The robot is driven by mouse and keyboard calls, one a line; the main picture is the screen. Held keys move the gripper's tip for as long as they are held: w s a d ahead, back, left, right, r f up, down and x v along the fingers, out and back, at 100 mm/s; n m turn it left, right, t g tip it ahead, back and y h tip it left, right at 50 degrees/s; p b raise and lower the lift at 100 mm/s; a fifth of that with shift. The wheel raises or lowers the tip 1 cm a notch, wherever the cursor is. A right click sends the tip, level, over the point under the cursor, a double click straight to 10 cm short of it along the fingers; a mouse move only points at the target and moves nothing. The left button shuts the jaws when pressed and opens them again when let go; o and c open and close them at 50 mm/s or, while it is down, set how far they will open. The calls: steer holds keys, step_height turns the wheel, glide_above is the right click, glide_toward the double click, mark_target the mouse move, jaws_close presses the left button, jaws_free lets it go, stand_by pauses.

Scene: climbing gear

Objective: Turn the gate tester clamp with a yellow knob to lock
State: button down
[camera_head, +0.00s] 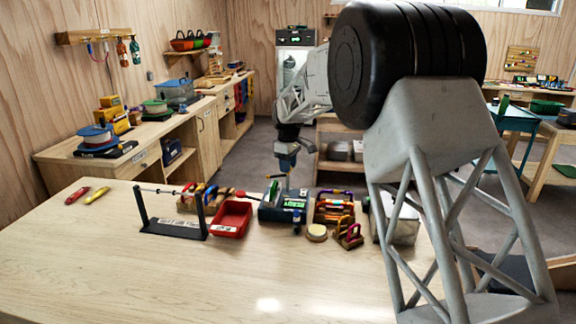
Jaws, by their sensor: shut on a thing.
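The gate tester (270,214) is a grey-blue box with a green lit display that reads READY, standing at the far side of the wooden table. My gripper (287,184) points down over the tester, with its fingertips at the top of the box. It is shut on a small part there, at the place of the clamp. The clamp and its yellow knob are too small and too covered by the fingers to make out, so I cannot tell how far the knob is turned. A green piece shows just left of the fingers.
A red tray (231,219) and a dark stand with a rod (172,228) are left of the tester. A round tan tin (317,233) and several coloured carabiners on blocks (334,208) are close on its right. The table's front (150,285) is clear.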

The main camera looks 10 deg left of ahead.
steer(key=shift+n, duration=2)
steer(key=c, duration=0.8)
jaws_free()
steer(key=shift+r, duration=0.15)
steer(key=shift+r, duration=3.8)
